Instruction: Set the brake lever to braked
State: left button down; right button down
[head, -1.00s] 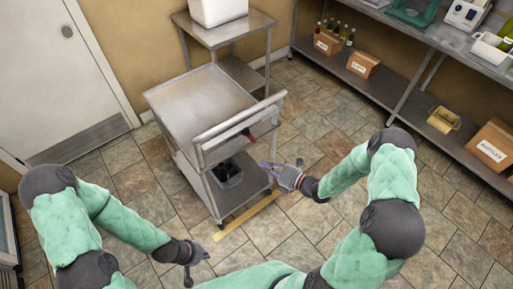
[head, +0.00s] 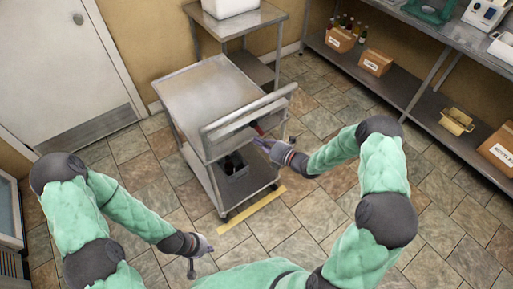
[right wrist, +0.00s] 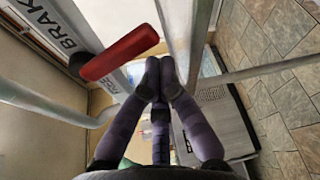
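The wheeled metal cart (head: 200,92) stands in the middle of the head view. Its red brake lever (head: 256,129) is at the near right end, below the raised rail. In the right wrist view the red lever handle (right wrist: 120,53) slants up to the right from a dark pivot, beside a panel lettered "BRAK" (right wrist: 48,22), the rest cut off. My right gripper (head: 260,142) is beside the lever; its fingertips (right wrist: 160,68) are together with nothing visible between them, just right of and below the handle end. My left gripper (head: 200,256) is low at front left, fingers apart, empty.
A dark container (head: 234,166) sits on the cart's lower shelf. A yellow strip (head: 251,210) lies on the floor by the cart. A side table (head: 238,26) stands behind, and shelving with boxes (head: 376,62) runs along the right. Tiled floor is free at right.

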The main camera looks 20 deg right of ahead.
jog(key=shift+d+r, duration=0.1)
jog(key=shift+d, duration=0.1)
pick_arm(q)
notch_tip(320, 180, down, 3)
jog(key=b, duration=0.3)
jog(key=shift+f, duration=0.2)
pick_arm(e)
jog(key=shift+w+d+r+n+h, duration=0.1)
jog(key=shift+w+d+n+h, duration=0.15)
jog(key=shift+d+n, duration=0.25)
jog(key=shift+w+d+r+n+h, duration=0.1)
jog(key=shift+d+n+h, duration=0.2)
jog(key=shift+n, duration=0.3)
